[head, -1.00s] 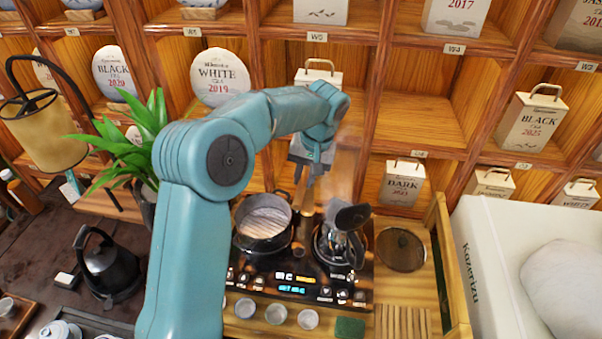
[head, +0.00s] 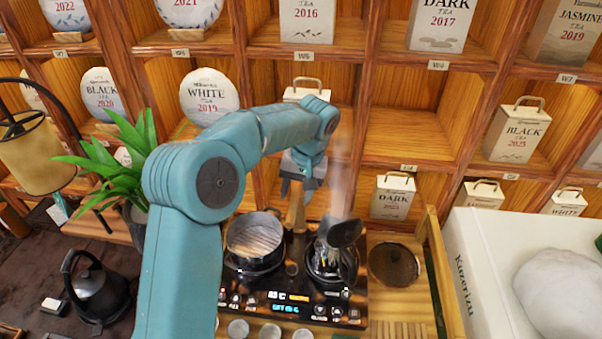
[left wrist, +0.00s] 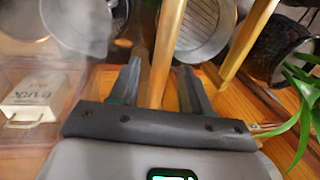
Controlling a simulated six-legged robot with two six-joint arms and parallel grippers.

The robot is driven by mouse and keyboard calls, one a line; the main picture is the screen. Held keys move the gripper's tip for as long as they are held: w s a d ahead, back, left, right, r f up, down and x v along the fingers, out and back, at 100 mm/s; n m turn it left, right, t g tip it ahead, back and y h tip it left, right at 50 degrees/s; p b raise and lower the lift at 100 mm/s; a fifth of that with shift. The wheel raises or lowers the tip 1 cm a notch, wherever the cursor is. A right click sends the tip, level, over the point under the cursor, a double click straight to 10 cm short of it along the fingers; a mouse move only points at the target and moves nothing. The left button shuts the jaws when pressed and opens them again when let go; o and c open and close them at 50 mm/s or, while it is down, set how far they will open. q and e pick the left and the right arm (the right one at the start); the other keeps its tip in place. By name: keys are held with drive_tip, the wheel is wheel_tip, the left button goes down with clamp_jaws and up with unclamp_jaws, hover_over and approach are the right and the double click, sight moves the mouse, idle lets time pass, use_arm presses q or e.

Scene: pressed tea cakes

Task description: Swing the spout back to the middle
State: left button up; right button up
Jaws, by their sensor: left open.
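My left gripper (head: 301,192) is open over the back of the black stove, seen from behind its arm. In the left wrist view its two fingers (left wrist: 162,85) stand on either side of a slim golden-brown bar (left wrist: 170,40), which may be the spout. Whether a finger touches the bar I cannot tell. A similar slanted bar (left wrist: 248,45) runs outside the fingers, to the right. In the head view a brown upright piece (head: 297,212) shows below the gripper, between the two pots. My right gripper is not in view.
The stove (head: 290,300) carries a pot with a slatted insert (head: 254,236) and a steaming vessel (head: 332,265) with a dark scoop-like part (head: 345,232). A black kettle (head: 95,285) and a plant (head: 125,160) stand left. Tea shelves rise behind. A white box (head: 480,270) is right.

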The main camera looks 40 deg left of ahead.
use_arm(q)
drive_tip(key=d+r+p, duration=0.2)
drive_tip(key=d+r, duration=0.1)
drive_tip(key=r, duration=1.2)
drive_tip(key=shift+w+r, duration=0.4)
drive_tip(key=shift+w, duration=0.05)
drive_tip(key=shift+s+d, duration=0.1)
